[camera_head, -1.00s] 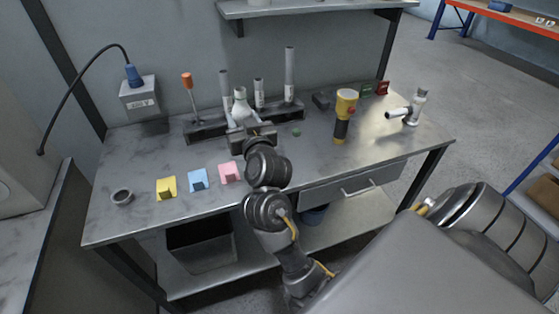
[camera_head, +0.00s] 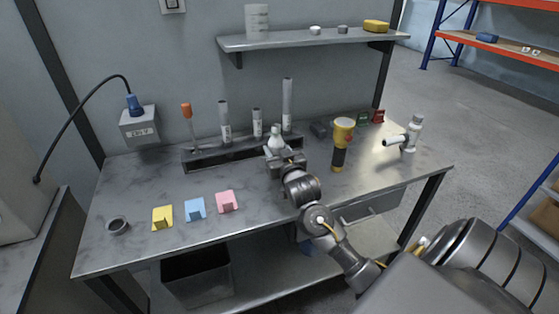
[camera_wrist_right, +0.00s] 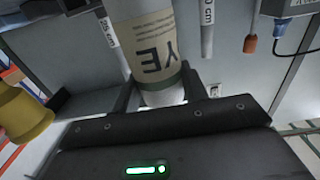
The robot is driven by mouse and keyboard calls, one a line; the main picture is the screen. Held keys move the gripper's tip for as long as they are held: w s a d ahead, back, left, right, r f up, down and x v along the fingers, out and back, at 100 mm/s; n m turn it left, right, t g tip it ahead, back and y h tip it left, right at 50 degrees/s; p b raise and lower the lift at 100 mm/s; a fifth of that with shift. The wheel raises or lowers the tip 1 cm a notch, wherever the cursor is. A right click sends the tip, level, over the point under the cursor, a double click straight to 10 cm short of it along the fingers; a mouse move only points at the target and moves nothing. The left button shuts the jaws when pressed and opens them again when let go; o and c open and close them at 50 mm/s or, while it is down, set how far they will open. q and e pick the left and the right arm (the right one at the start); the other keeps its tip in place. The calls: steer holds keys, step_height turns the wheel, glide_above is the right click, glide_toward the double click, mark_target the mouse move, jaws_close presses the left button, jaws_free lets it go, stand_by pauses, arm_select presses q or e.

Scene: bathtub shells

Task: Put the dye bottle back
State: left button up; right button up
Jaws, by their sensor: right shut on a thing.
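The dye bottle (camera_head: 274,141) is white with a narrow neck and stands about upright in my right gripper (camera_head: 284,158), near the right end of the dark rack (camera_head: 212,159). In the right wrist view, the bottle (camera_wrist_right: 148,48) sits between the two fingers, its printed label upside down and partly cut off at the top. The right gripper (camera_wrist_right: 158,92) is shut on it. The fingers hide the bottle's lower part in the head view, so I cannot tell whether it touches the table. My left gripper is out of view.
The rack holds an orange-handled screwdriver (camera_head: 187,112) and upright labelled tubes (camera_head: 287,100). A yellow-and-black flashlight (camera_head: 341,138) stands to the right, with a white pipe fitting (camera_head: 412,134) beyond. A shelf (camera_head: 300,42) hangs above.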

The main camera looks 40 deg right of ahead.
steer(key=shift+w+d+f, duration=0.1)
steer(key=shift+d+f, duration=0.25)
steer(key=f, duration=0.1)
steer(key=f+p, duration=0.1)
steer(key=f, duration=0.1)
steer(key=shift+d, duration=0.3)
steer(key=shift+f, duration=0.4)
steer(key=shift+f, duration=0.1)
steer(key=o, duration=1.1)
steer(key=shift+f, duration=0.1)
steer(key=shift+c, duration=0.2)
